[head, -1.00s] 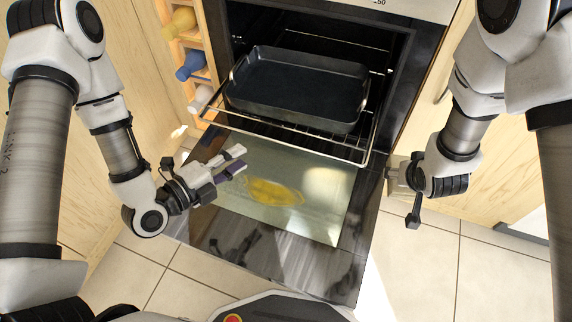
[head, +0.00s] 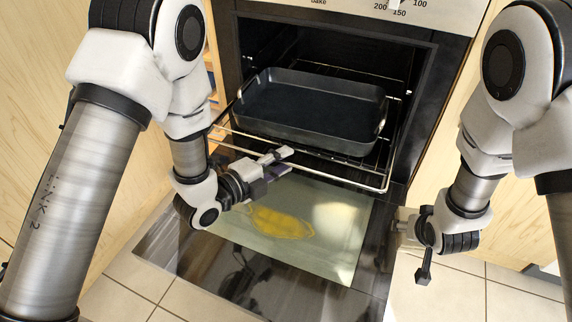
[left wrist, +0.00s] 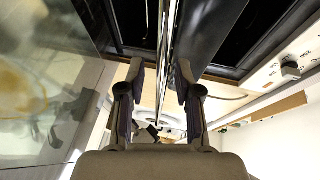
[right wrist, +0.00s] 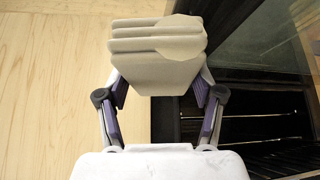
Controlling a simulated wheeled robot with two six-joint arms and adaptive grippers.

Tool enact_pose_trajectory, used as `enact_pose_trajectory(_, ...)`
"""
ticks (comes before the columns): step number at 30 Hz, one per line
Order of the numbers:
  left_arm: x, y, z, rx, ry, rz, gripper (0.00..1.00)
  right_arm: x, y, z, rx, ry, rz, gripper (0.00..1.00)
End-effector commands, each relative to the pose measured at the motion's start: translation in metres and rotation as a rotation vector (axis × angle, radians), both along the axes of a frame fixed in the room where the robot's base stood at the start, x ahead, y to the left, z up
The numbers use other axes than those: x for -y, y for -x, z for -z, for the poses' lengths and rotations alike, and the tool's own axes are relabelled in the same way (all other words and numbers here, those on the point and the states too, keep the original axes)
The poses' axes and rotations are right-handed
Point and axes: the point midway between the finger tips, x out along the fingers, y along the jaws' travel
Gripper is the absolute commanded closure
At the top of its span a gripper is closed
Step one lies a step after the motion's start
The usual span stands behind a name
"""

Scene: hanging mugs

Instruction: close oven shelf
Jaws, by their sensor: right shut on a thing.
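The oven shelf is a wire rack (head: 366,183) that sticks out of the open oven. A dark roasting tray (head: 310,112) sits on it. My left gripper (head: 280,162) is at the front edge of the shelf, above the lowered oven door (head: 320,215). In the left wrist view my left gripper (left wrist: 160,88) is open, with shelf wire (left wrist: 168,50) in line between its fingers; contact cannot be told. My right gripper (right wrist: 162,95) is shut on a pale ridged object (right wrist: 155,55), held right of the door.
The oven's control panel (head: 400,12) is above the opening. Wooden cabinet fronts (head: 45,110) flank the oven. A yellow patch (head: 275,222) shows on the door glass. Tiled floor (head: 455,285) is clear in front and at the right.

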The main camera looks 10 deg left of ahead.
Motion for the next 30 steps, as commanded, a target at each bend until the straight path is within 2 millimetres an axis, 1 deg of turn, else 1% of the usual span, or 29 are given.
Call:
enact_pose_trajectory(6, 0.001, -0.001, 0.0, 0.0, 0.0, 0.0, 0.66, 0.0, 0.0, 0.0, 0.0, 0.0, 0.0, 0.61)
enact_pose_trajectory(7, 0.001, -0.001, 0.0, 0.0, 0.0, 0.0, 0.7, 0.0, 0.0, 0.0, 0.0, 0.0, 0.0, 0.61)
enact_pose_trajectory(8, 0.001, -0.001, 0.0, 0.0, 0.0, 0.0, 0.8, 0.0, 0.0, 0.0, 0.0, 0.0, 0.0, 0.61)
enact_pose_trajectory(9, 0.001, -0.001, 0.0, 0.0, 0.0, 0.0, 0.95, 0.0, 0.0, 0.0, 0.0, 0.0, 0.0, 0.61)
enact_pose_trajectory(10, 0.001, -0.001, 0.0, 0.0, 0.0, 0.0, 1.0, 0.0, 0.0, 0.0, 0.0, 0.0, 0.0, 0.61)
enact_pose_trajectory(18, 0.001, -0.001, 0.0, 0.0, 0.0, 0.001, 1.0, 0.0, 0.0, 0.0, 0.0, 0.0, 0.0, 0.61)
enact_pose_trajectory(22, 0.001, -0.007, -0.001, 0.001, 0.0, 0.001, 1.0, 0.0, 0.0, -0.001, 0.0, 0.0, 0.0, 0.61)
enact_pose_trajectory(26, 0.002, -0.021, -0.001, 0.004, 0.0, 0.001, 1.0, 0.0, 0.0, -0.003, 0.0, 0.0, 0.0, 0.61)
enact_pose_trajectory(30, 0.003, -0.046, -0.002, 0.004, -0.001, 0.001, 1.0, 0.0, 0.0, -0.007, 0.0, 0.0, 0.0, 0.61)
